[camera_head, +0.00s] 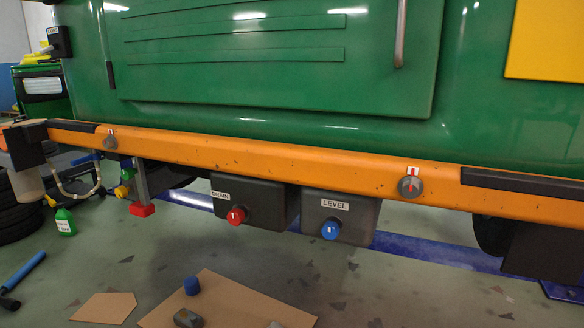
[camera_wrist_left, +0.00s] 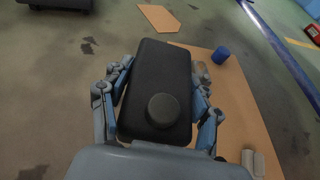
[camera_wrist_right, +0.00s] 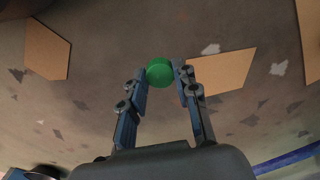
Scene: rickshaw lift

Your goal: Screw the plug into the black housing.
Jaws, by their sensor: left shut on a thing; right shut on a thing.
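In the left wrist view, the black housing (camera_wrist_left: 160,88) is a dark block with rounded corners. A round dark raised piece (camera_wrist_left: 163,110) is on its near part; I cannot tell whether it is a cap or an opening. My left gripper (camera_wrist_left: 158,95) is shut on the housing, with a finger along each side. In the right wrist view, my right gripper (camera_wrist_right: 164,75) is shut on a round green plug (camera_wrist_right: 159,72) at its fingertips. The plug's underside is hidden. The housing does not show in the right wrist view. Neither gripper can be made out clearly in the head view.
A cardboard sheet (camera_head: 235,302) lies on the floor with a blue cap (camera_head: 191,285) and a greyish object (camera_head: 187,318) at the bottom edge. A green vehicle with an orange beam (camera_head: 280,158) stands ahead. Below hang boxes with a red plug (camera_head: 236,216) and blue plug (camera_head: 331,229).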

